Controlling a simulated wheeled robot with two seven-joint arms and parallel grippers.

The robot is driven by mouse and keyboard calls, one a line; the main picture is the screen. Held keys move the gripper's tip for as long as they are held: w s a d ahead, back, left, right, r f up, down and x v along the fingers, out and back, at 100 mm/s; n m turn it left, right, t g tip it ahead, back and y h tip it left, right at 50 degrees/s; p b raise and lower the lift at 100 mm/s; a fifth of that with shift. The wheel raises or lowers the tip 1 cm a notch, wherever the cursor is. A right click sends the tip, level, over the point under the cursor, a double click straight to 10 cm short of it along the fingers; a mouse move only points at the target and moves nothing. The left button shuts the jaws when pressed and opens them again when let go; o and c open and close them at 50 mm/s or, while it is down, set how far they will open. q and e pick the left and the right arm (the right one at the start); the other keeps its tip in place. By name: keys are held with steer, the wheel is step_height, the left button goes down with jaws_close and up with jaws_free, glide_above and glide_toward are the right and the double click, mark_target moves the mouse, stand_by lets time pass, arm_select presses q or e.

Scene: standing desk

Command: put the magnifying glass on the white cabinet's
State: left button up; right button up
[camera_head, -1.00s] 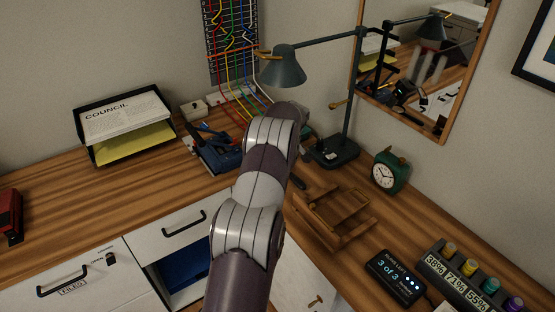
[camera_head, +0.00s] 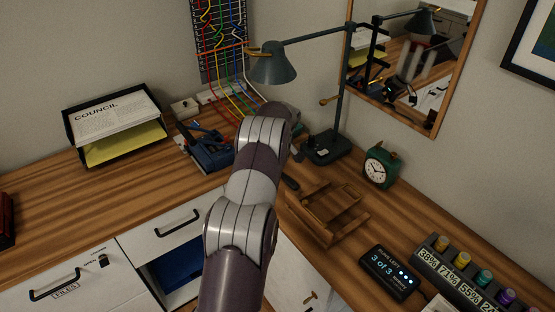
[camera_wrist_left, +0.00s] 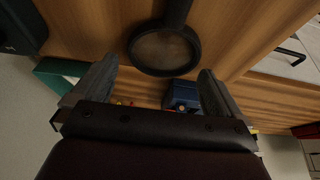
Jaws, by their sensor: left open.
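The magnifying glass has a round lens (camera_wrist_left: 165,48) in a dark ring and a dark handle (camera_wrist_left: 178,12). It lies on the wooden desk in the left wrist view. My left gripper (camera_wrist_left: 158,70) is open and empty, its two fingers either side of the lens and a little short of it. In the head view my left arm hides the gripper and the lens; a small dark piece (camera_head: 290,183) beside the arm may be the handle. The white cabinet (camera_head: 75,285) is under the desk at lower left. Its drawer shows a blue inside (camera_head: 183,274). My right gripper is not in view.
A desk lamp (camera_head: 325,147), green clock (camera_head: 380,167), wooden holder (camera_head: 327,212) and black display (camera_head: 390,272) stand right of my arm. A blue device (camera_head: 209,153) and a paper tray (camera_head: 115,125) are to the left.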

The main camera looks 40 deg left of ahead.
arm_select(q)
steer(key=v, duration=0.2)
steer(key=d+v, duration=0.1)
steer(key=v, duration=0.2)
steer(key=shift+s+d+b, duration=0.1)
steer(key=shift+b, duration=0.3)
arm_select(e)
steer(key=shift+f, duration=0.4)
arm_select(q)
steer(key=b, duration=0.2)
glide_above(296, 185)
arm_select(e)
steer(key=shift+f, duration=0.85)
arm_select(q)
steer(key=shift+s+d, duration=0.1)
steer(key=shift+d, duration=0.2)
steer(key=shift+s, duration=0.1)
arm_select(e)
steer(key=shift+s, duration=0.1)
